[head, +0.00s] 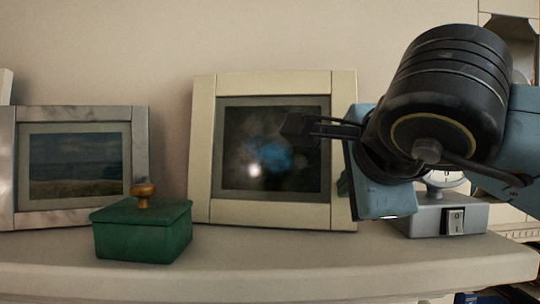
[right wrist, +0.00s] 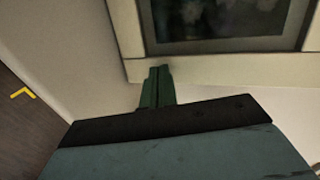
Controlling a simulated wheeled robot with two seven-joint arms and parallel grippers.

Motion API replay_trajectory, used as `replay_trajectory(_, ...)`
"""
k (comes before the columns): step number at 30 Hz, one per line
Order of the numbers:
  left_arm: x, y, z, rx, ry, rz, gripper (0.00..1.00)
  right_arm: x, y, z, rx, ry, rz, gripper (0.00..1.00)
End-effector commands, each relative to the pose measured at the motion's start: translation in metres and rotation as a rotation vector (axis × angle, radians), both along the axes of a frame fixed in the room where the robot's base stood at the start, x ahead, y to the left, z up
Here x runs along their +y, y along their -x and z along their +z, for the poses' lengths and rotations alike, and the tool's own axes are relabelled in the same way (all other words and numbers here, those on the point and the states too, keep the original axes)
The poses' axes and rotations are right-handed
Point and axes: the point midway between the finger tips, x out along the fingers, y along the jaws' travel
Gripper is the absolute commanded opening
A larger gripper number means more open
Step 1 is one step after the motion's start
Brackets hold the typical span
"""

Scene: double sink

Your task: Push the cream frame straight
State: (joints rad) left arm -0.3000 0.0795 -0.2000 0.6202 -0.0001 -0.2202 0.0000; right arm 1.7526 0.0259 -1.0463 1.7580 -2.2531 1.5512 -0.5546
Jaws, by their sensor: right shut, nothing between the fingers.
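The cream frame (head: 203,150) stands upright against the wall on the shelf. It holds a dark picture with a blue patch, and its right side looks slightly taller than its left. My right gripper (head: 297,127) comes in from the right, and its dark fingers are shut and empty. They overlap the right part of the frame in the head view; whether they touch it I cannot tell. In the right wrist view the shut fingers (right wrist: 157,88) point towards the cream border (right wrist: 200,68). My left gripper is out of view.
A grey marbled frame (head: 141,150) stands at the left. A green box (head: 142,236) with a gold knob sits in front, between the two frames. A grey scale-like device (head: 465,220) stands right, partly behind my arm. The shelf's front strip (head: 300,262) is clear.

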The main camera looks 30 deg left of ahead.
Motion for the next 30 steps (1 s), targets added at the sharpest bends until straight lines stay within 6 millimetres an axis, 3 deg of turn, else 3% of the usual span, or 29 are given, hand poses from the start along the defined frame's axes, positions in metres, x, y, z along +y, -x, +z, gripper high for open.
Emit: replay_trajectory(30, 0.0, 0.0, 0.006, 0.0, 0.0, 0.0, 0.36, 0.012, -0.017, -0.001, 0.001, 0.001, 0.001, 0.0)
